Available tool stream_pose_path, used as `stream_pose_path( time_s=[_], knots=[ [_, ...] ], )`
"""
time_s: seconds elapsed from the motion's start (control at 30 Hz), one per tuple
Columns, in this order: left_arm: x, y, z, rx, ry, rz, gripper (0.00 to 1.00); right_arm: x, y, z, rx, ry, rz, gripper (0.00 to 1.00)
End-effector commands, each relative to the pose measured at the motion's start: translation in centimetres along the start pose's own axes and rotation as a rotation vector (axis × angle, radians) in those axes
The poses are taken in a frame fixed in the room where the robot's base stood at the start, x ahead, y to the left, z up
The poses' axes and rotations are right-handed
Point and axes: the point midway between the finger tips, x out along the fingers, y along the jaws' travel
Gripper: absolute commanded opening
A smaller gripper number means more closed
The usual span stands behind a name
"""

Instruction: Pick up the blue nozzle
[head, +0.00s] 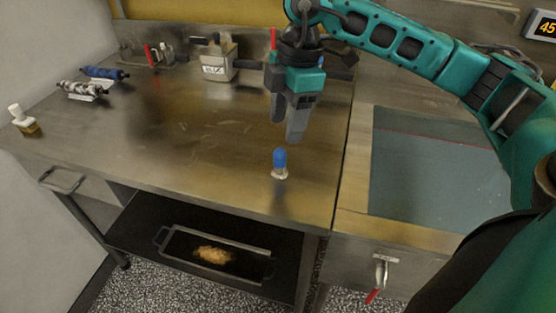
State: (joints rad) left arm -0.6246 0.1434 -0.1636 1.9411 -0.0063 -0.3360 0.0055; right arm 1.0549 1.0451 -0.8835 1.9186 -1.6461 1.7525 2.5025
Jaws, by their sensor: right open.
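The blue nozzle (280,160) stands upright on the steel tabletop (170,145), near the front edge and right of the middle. It has a blue upper part and a pale base. My right gripper (288,129) points down above and slightly behind the nozzle, with its grey fingers apart from it. It is open and holds nothing. My left gripper is not in view.
A labelled container (217,68) stands at the back. Rollers (84,90) and a small white-topped brush (22,122) are at the left. A tray (176,262) lies on the lower shelf. The tabletop around the nozzle is clear.

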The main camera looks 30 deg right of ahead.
Motion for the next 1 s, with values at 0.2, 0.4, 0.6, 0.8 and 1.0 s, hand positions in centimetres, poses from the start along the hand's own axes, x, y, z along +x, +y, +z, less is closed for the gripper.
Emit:
stream_pose_path(
  time_s=[0.2,0.4,0.6,0.8,1.0],
  knots=[
    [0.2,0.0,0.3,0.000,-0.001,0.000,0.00,4.0,-0.1,-0.1,-0.002,0.002,-0.004,0.58],
    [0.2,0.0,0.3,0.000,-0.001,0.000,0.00,5.4,0.0,-0.1,-0.003,0.004,-0.002,0.58],
    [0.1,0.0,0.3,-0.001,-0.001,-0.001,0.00,8.3,0.2,0.1,-0.005,0.004,-0.005,0.58],
    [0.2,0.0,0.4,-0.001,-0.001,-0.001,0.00,10.2,0.2,0.0,-0.005,0.005,-0.002,0.58],
    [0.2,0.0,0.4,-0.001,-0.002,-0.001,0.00,10.2,0.2,0.0,-0.005,0.005,-0.001,0.58]
  ],
)
